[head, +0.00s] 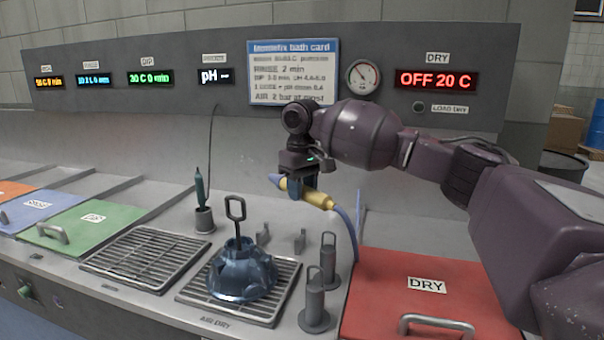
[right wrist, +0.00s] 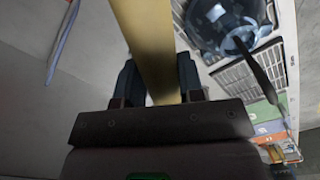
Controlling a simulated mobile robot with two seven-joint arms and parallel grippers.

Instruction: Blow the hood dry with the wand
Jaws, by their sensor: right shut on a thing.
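The hood (head: 243,272) is a shiny blue-grey dome with a dark upright loop handle. It sits on the right-hand grate, labelled AIR DRY, and also shows at the top right of the right wrist view (right wrist: 215,25). My right gripper (head: 299,186) is shut on the yellow wand (head: 318,198), above and to the right of the hood and apart from it. The wand's blue-grey tip points left, and a blue hose hangs from its other end. In the right wrist view the wand (right wrist: 150,45) runs between the two fingers. My left gripper is out of view.
The empty left grate (head: 145,258) lies beside the hood. Two grey posts (head: 315,300) stand between the hood and the red DRY lid (head: 400,285). A pH probe in a holder (head: 204,220) stands behind the grates. A display panel (head: 215,77) spans the back.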

